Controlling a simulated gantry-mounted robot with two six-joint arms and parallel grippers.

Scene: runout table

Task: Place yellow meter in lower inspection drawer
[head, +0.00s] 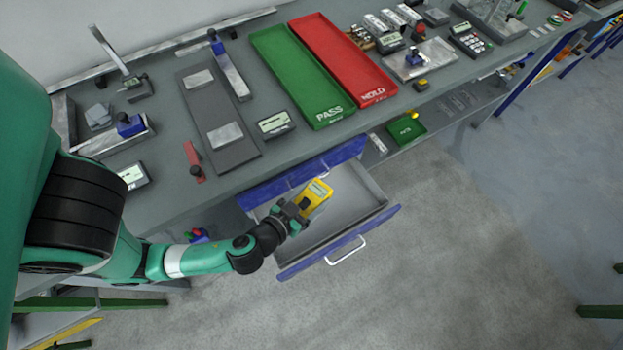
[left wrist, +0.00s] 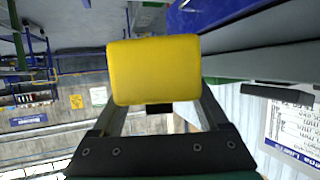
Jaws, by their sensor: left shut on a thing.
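The yellow meter (head: 315,197) is in my left gripper (head: 296,212), over the left part of the open drawer (head: 355,200) in the head view. In the left wrist view the meter (left wrist: 154,70) shows as a yellow block between the two fingers of my left gripper (left wrist: 158,108), which are shut on it. The drawer is pulled out below the table, with a blue front, a pale handle and a grey inside that looks empty where it shows. I cannot tell whether the meter touches the drawer. My right gripper is in neither view.
The grey table (head: 240,180) holds a green PASS tray (head: 300,75), a red HOLD tray (head: 340,60), several gauges and small devices. A small green tray (head: 406,128) sits on a lower shelf. The floor right of the drawer is clear.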

